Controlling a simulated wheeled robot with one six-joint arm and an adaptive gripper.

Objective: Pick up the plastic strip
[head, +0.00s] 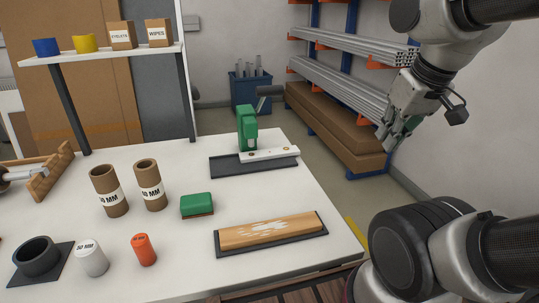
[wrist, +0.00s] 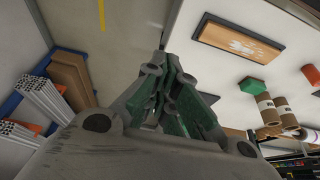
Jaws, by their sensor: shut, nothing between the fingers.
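The plastic strip seems to be the white bar (head: 275,154) with small round marks near its ends. It lies across a dark base plate (head: 255,168), at the foot of a green upright press (head: 247,128) with a grey lever, at the table's far side. I cannot make out the strip in the wrist view. My gripper (head: 396,134) hangs to the right of the table, well away from the strip. In the wrist view my gripper (wrist: 163,68) has its green-padded fingers together and empty.
On the white table (head: 170,230) are a wooden board (head: 270,232) on a dark tray, a green block (head: 196,204), two cardboard tubes (head: 109,190), an orange cylinder (head: 143,250) and a white cylinder (head: 91,257). A metal-stock rack (head: 350,65) stands behind, right. Floor lies between.

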